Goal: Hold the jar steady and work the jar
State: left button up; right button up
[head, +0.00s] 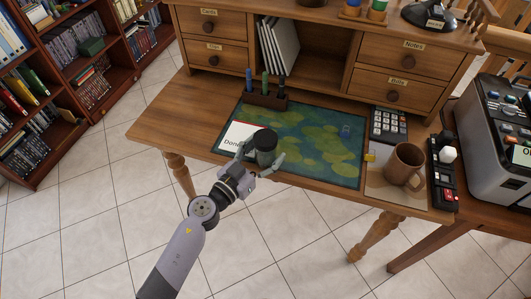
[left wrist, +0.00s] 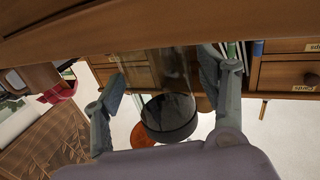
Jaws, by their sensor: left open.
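The jar (head: 265,143), with a dark round lid, stands near the front edge of the desk's green-blue mat. In the left wrist view its clear body and dark lid (left wrist: 169,117) appear between my fingers. My left gripper (head: 258,157) is open, with one finger on each side of the jar. In the left wrist view (left wrist: 165,95) a gap shows between the left finger and the jar; whether the right finger touches it I cannot tell. The jar's lower part is partly hidden by the gripper in the head view. My right gripper is not in view.
A white card (head: 236,138) marked "Done" lies left of the jar. A pen holder (head: 264,98) stands behind it. A calculator (head: 389,125) and brown mug (head: 403,165) are to the right. The mat's (head: 325,140) right half is mostly clear.

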pick_arm(q)
jog(key=shift+w+d, duration=0.1)
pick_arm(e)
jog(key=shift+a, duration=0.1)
pick_arm(q)
jog(key=c, duration=1.5)
jog(key=shift+r, duration=0.15)
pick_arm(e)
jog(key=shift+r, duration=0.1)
pick_arm(q)
jog(key=shift+r+p, duration=0.65)
jog(key=shift+p, duration=0.05)
notch_tip(320, 180, up, 18)
jog(key=p, duration=1.7)
jog(key=shift+r+p, duration=0.25)
jog(key=shift+p, duration=0.05)
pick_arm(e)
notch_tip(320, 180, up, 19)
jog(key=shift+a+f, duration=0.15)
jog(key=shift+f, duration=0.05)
